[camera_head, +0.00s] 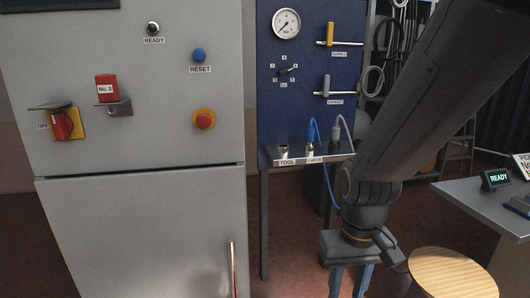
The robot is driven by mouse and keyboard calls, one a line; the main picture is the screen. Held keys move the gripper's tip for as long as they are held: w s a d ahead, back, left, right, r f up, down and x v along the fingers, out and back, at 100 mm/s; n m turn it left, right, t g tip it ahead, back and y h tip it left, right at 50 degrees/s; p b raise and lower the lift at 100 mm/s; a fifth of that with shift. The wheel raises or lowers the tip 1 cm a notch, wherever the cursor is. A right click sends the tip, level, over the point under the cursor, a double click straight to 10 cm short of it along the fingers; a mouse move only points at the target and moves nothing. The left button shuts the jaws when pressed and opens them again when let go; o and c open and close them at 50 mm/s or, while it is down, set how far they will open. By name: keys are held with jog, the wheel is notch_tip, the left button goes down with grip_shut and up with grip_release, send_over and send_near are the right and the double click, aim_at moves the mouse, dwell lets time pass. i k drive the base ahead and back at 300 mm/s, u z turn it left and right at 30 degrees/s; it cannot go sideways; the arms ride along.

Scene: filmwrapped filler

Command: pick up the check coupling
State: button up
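The check coupling (310,139) seems to be the dark fitting with a blue hose, standing in the shelf holder above a label that appears to read CHECK. The blue hose (324,172) loops over its top and hangs down below the shelf. My gripper (349,284) points down at the bottom of the view, lower and to the right of the coupling and apart from it. Its two bluish fingers are spread with floor visible between them, and nothing shows in them. The fingertips run close to the picture's lower edge.
The shelf (325,160) on the blue panel (300,80) also holds a fitting over TOOL (284,150) and a grey-hosed fitting (336,132). A grey cabinet (140,220) stands left. A round wooden stool (452,275) and a table (480,202) stand right.

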aim_at(310, 131)
jog(key=u, duration=0.45)
jog(key=k, duration=0.1)
jog(key=z, duration=1.2)
jog(key=i, duration=1.35)
jog(key=u, duration=0.55)
